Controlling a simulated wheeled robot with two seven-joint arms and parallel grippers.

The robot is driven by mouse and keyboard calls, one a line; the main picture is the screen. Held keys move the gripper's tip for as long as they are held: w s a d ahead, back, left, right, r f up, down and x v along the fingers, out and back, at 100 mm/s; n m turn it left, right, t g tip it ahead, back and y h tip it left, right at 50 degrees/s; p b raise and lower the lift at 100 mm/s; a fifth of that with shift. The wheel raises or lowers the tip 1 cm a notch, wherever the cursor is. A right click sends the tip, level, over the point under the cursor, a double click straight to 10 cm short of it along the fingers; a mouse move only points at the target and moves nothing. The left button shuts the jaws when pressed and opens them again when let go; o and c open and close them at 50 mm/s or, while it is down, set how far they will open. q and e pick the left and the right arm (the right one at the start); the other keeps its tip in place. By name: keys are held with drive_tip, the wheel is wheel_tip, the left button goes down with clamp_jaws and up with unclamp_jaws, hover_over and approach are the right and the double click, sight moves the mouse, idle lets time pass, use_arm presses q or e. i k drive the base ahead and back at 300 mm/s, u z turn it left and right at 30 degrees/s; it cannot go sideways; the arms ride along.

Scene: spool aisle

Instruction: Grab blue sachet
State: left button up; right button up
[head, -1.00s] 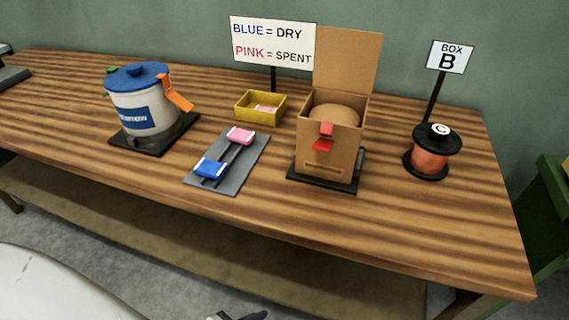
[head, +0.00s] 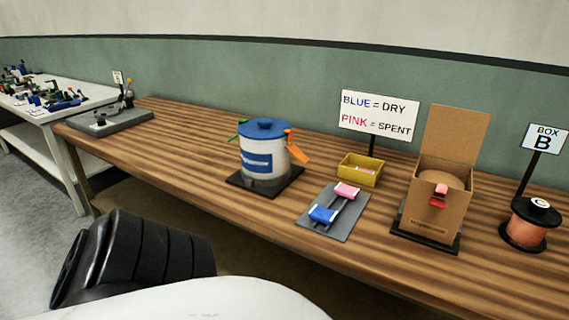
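The blue sachet (head: 323,215) lies on the near end of a grey plate (head: 318,229) on the wooden table. A pink sachet (head: 346,189) lies on the far end of the same plate, apart from the blue one. Dark rails run between them. Neither gripper shows in the head view. A black link of my own arm is at the lower left, well apart from the sachets.
A white tub with a blue lid (head: 264,155) stands left of the plate. An open cardboard box (head: 432,205) stands to its right, a yellow tray (head: 360,172) behind it. A spool (head: 528,226) is far right. The table's left stretch (head: 180,150) is mostly clear.

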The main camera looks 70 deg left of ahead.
sight(322, 215)
drive_tip(key=k, duration=0.25)
drive_tip(key=u, duration=1.15)
